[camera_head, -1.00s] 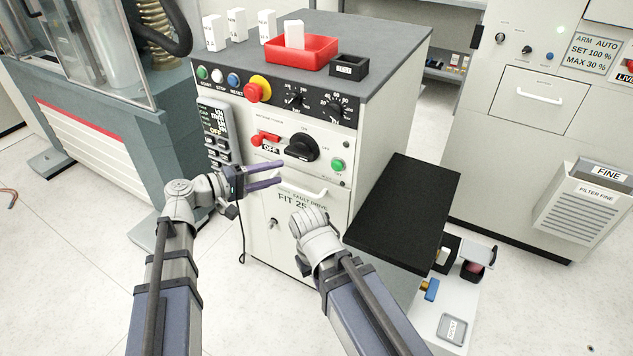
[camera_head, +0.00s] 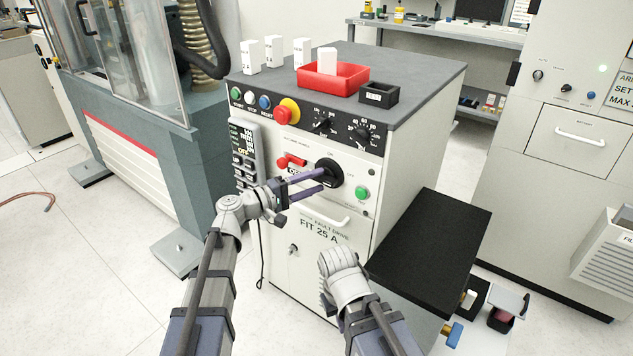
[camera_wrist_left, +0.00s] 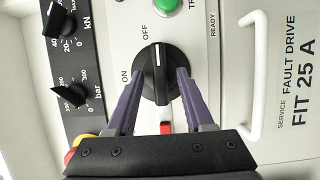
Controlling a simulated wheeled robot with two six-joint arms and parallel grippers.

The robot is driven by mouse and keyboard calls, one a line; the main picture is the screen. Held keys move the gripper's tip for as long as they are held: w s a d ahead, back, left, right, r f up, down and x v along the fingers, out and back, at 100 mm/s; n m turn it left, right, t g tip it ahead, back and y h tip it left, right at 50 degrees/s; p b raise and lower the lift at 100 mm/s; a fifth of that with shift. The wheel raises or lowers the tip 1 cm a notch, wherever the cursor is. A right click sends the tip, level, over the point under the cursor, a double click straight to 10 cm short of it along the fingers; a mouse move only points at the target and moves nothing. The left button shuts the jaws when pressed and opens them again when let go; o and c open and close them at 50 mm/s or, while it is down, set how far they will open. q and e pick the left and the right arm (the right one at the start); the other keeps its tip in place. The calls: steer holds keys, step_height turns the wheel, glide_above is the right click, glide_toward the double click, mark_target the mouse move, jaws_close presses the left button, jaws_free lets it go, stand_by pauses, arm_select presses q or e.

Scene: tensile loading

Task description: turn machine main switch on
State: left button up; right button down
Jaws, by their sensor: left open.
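The main switch is a black rotary knob (camera_head: 328,173) on the white front panel of the machine cabinet. In the left wrist view the knob (camera_wrist_left: 157,72) sits between ON and OFF labels, with its white line pointing toward the OFF side. My left gripper (camera_head: 322,180) is open, its two purple fingers reaching to the knob. In the left wrist view the fingers (camera_wrist_left: 157,80) stand on either side of the knob; whether they touch it I cannot tell. My right arm (camera_head: 345,275) shows low in the head view, with its fingertips not visible.
A red lever (camera_head: 290,161) is left of the knob, and a green button (camera_head: 362,193) is right of it. A red emergency stop (camera_head: 284,114) is above. A handle (camera_head: 325,218) sits below. A black shelf (camera_head: 430,250) juts out at the right.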

arm_select(q)
steer(key=shift+w+d, duration=0.25)
steer(key=shift+d, duration=0.15)
jaws_close()
stand_by(0.4)
